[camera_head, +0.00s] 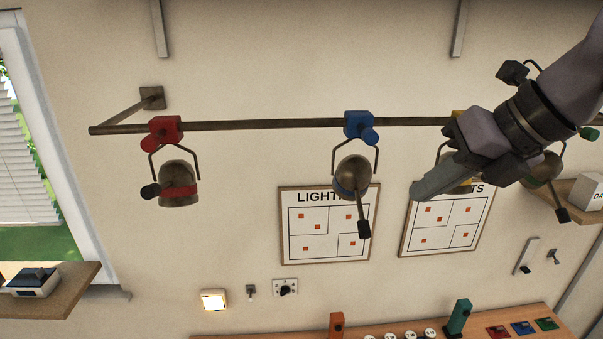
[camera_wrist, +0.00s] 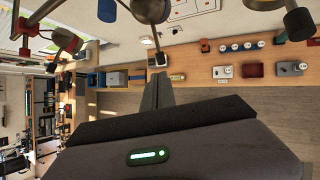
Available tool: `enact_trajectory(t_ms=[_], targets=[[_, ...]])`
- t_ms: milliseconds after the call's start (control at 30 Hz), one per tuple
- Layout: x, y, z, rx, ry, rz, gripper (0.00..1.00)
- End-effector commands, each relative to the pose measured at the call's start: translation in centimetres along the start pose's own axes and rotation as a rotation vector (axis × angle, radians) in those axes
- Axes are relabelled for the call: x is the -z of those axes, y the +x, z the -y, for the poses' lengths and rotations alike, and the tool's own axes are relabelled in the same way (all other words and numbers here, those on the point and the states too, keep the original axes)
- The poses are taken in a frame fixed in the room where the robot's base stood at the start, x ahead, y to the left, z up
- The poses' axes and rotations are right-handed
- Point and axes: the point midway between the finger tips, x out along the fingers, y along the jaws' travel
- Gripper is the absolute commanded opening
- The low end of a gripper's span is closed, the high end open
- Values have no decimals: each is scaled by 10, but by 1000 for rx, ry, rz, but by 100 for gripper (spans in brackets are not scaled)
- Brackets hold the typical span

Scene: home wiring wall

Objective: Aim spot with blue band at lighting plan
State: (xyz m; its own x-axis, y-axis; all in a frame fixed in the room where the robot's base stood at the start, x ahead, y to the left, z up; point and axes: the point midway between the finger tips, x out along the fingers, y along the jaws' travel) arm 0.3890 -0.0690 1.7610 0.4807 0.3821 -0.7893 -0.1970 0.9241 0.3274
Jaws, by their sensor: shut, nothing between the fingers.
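The spot with the blue band (camera_head: 351,173) hangs from a blue clamp (camera_head: 359,124) on the ceiling bar. Its thin handle with a dark end block (camera_head: 364,229) points down, over the right part of the lighting plan (camera_head: 312,247). The plan is a framed wall sheet whose title reads "LIGHTI", the rest covered by the spot. My gripper (camera_head: 416,192) is shut and empty, to the right of the blue-banded spot and apart from it. In the wrist view a grey spot with a stem (camera_wrist: 151,8), probably the same one, shows above my shut fingers.
A red-banded spot (camera_head: 179,186) hangs left on the bar (camera_head: 260,124). A yellow-clamped spot is mostly hidden behind my gripper, and another spot (camera_head: 546,172) hangs farther right. A second framed plan (camera_head: 444,243) is beside the first. A wooden bench (camera_head: 290,336) runs below.

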Motion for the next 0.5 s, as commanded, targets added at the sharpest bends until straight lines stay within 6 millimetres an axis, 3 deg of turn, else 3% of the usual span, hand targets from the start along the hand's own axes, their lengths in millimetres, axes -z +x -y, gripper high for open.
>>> enact_trajectory(t_ms=[300, 500], targets=[[2, 71, -1, -3, -2, -6, 0], [1, 104, -1, -2, -1, -4, 0]])
